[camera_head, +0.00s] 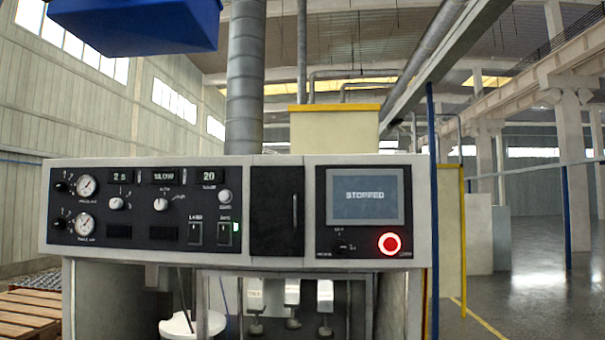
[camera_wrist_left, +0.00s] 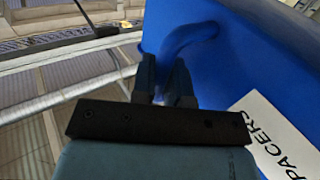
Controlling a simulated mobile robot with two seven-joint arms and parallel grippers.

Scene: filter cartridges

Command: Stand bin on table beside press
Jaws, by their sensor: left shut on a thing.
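The blue bin (camera_head: 140,25) hangs high at the upper left of the head view, cut off by the top edge. The left wrist view shows its blue wall (camera_wrist_left: 240,60), a tubular blue handle and a white label reading "PACERS", cut off at the edge. My left gripper (camera_wrist_left: 167,85) is shut on the bin's handle. The press (camera_head: 240,210) fills the middle of the head view, with gauges, a dark door, a screen reading "STOPPED" and a lit red button. No table is clearly visible. My right gripper is not in view.
A white round container (camera_head: 192,327) is partly visible under the press front. A wooden pallet (camera_head: 30,312) lies at the lower left. A blue post (camera_head: 432,200) and a yellow-edged post stand right of the press. Open floor (camera_head: 530,290) lies further right.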

